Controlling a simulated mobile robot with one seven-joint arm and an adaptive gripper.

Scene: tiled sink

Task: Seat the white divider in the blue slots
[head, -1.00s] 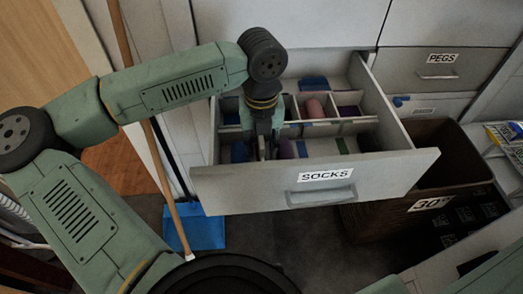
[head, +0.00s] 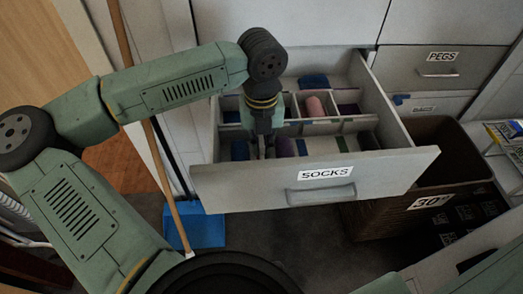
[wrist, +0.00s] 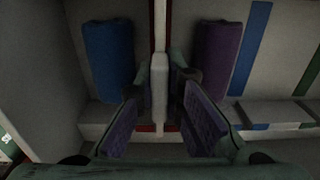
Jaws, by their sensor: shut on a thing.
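The white divider (wrist: 159,95) shows nearly edge-on in the middle of the wrist view. My gripper (wrist: 159,88) is shut on it, with one purple-padded finger on each side. The divider lines up with red strips (wrist: 153,25) on the drawer. The blue strips (wrist: 250,45) lie to its right, with a short blue mark (wrist: 255,127) on the near wall. In the head view my gripper (head: 263,152) reaches down into the front part of the open SOCKS drawer (head: 215,188). The divider's lower edge is hidden, so I cannot tell whether it touches the floor.
A rolled blue sock (wrist: 108,60) lies left of the divider and a purple one (wrist: 220,58) lies right. Green strips (wrist: 311,70) lie farther right. A cross wall (head: 330,126) separates the drawer's back compartments. A brown basket (head: 437,165) stands right of the drawer.

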